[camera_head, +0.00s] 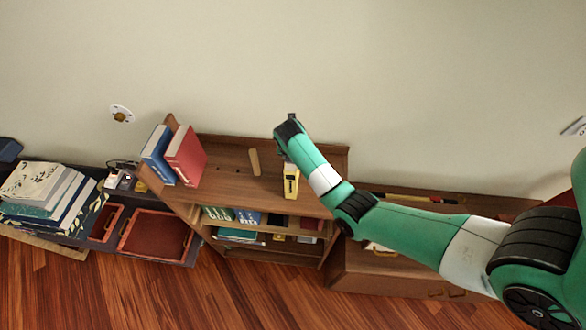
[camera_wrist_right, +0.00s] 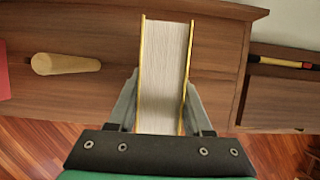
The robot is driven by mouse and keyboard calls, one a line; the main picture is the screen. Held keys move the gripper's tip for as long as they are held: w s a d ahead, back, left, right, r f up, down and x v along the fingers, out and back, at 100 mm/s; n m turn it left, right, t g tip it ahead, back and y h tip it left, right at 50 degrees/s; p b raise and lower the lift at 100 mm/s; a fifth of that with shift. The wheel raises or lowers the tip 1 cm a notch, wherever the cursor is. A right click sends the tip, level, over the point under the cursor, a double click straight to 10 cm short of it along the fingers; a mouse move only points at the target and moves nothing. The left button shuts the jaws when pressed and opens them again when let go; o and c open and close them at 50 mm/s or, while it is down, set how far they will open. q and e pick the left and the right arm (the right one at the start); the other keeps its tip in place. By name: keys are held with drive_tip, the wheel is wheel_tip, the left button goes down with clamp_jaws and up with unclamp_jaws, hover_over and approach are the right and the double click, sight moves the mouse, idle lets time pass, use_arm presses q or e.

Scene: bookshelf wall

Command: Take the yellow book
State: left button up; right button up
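The yellow book (camera_head: 291,180) is upright on the top of the brown bookshelf in the head view, below the end of my right arm. In the right wrist view the yellow book (camera_wrist_right: 165,75) shows its pale page edges between two thin yellow covers. My right gripper (camera_wrist_right: 162,85) has one finger along each cover, with no clear gap on either side, so it looks shut on the book. The fingertips are partly hidden by the book. In the head view the right gripper's fingers are hard to make out. My left gripper is not in view.
A blue book (camera_head: 157,155) and a red book (camera_head: 186,156) stand at the shelf's left end. More books fill the lower shelf. A book stack (camera_head: 50,195) sits far left. A wall rises behind.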

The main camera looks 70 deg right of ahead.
clamp_jaws()
drive_tip(key=shift+r, duration=0.1)
idle(0.8)
